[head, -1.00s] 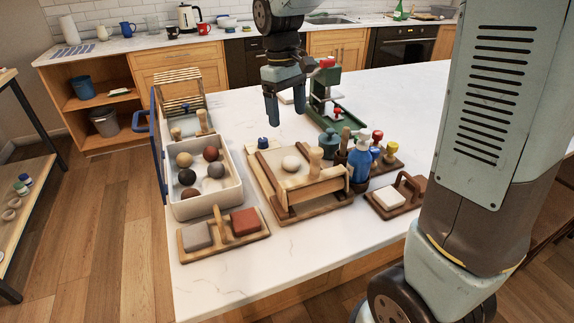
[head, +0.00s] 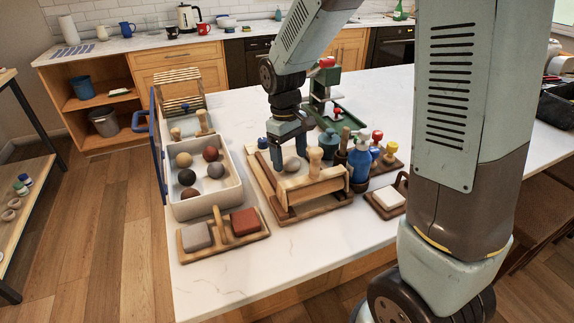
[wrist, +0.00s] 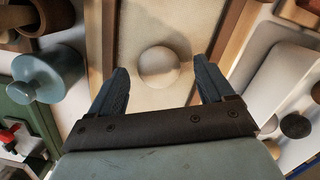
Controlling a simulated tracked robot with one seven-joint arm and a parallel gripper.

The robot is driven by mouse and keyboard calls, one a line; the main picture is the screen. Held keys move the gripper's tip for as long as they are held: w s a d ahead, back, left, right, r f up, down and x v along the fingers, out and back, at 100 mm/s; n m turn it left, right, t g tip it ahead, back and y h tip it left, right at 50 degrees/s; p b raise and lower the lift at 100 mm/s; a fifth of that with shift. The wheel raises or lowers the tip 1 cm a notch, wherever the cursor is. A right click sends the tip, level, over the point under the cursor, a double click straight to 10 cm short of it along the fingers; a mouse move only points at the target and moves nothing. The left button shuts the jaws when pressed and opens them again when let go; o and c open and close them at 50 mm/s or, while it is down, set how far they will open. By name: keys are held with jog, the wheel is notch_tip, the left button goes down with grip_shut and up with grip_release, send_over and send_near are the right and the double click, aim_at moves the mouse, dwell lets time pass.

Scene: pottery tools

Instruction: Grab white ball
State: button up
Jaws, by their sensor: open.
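The white ball (head: 291,165) lies on the bed of a wooden tray-like frame (head: 288,212) on the white counter. In the wrist view the ball (wrist: 159,67) sits between and just beyond the fingertips of my gripper (wrist: 160,80). The fingers are apart, one on each side, with nothing between them. In the head view my gripper (head: 289,160) points down at the far side of the ball, close to it. I cannot tell its exact height above the bed.
A white bin (head: 207,210) with several coloured balls stands left of the frame. A wooden holder with two blocks (head: 255,242) is in front of it. A blue bottle (head: 360,165) and several stamps crowd the right. A green press (head: 325,85) stands behind.

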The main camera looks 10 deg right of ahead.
jog(key=shift+f, duration=0.7)
jog(key=shift+c, duration=0.2)
jog(key=c, duration=1.1)
